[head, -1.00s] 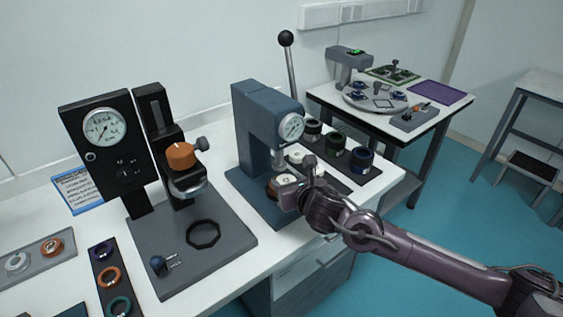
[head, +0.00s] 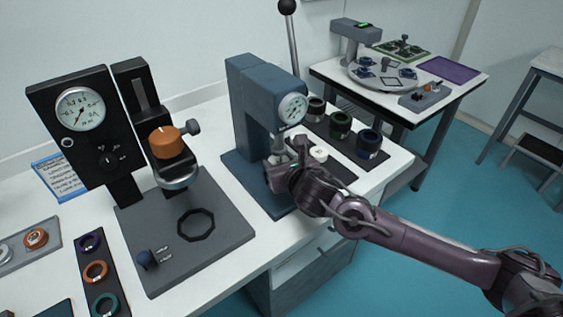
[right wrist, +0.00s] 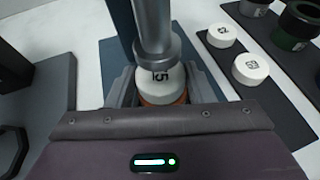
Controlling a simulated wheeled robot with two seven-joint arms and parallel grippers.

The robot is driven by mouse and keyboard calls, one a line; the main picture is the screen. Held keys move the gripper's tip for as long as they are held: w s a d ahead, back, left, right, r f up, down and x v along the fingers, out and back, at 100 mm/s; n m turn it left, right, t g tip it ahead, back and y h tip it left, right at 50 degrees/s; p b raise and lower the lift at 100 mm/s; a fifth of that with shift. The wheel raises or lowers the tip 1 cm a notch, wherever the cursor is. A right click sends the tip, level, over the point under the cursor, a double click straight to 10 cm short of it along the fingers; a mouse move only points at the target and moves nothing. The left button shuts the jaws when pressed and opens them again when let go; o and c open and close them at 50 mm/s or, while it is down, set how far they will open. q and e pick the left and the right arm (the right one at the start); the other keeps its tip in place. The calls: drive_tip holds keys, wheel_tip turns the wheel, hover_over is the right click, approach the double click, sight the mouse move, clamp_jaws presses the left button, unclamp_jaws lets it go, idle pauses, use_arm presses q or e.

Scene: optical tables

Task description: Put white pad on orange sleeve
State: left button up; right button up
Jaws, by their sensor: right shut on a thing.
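The white pad (right wrist: 160,80), with dark marks on top, sits between the fingers of my right gripper (right wrist: 160,90) in the right wrist view. The gripper is shut on it. The orange sleeve (right wrist: 164,101) shows as a rim directly below the pad; I cannot tell whether they touch. The round metal ram (right wrist: 153,40) of the press is just above and overlaps the pad's far edge. In the head view my right gripper (head: 279,172) is at the blue-grey press (head: 254,110), under its ram, and hides pad and sleeve. My left gripper is out of view.
Two more white pads (right wrist: 251,68) (right wrist: 222,35) lie on a dark mat to the right, with dark sleeves (head: 369,143) behind. The press lever (head: 292,45) rises behind. A gauge stand (head: 80,120) with an orange knob is at left.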

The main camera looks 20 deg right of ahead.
drive_tip(key=o, duration=0.9)
drive_tip(key=shift+o, duration=1.1)
drive_tip(key=shift+s, duration=0.1)
drive_tip(key=shift+r, duration=0.15)
drive_tip(key=shift+s+d, duration=0.1)
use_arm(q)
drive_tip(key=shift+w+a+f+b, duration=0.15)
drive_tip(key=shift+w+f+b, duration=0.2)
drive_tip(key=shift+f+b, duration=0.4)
use_arm(e)
drive_tip(key=v, duration=1.1)
drive_tip(key=shift+s+r, duration=0.15)
drive_tip(key=shift+s, duration=0.15)
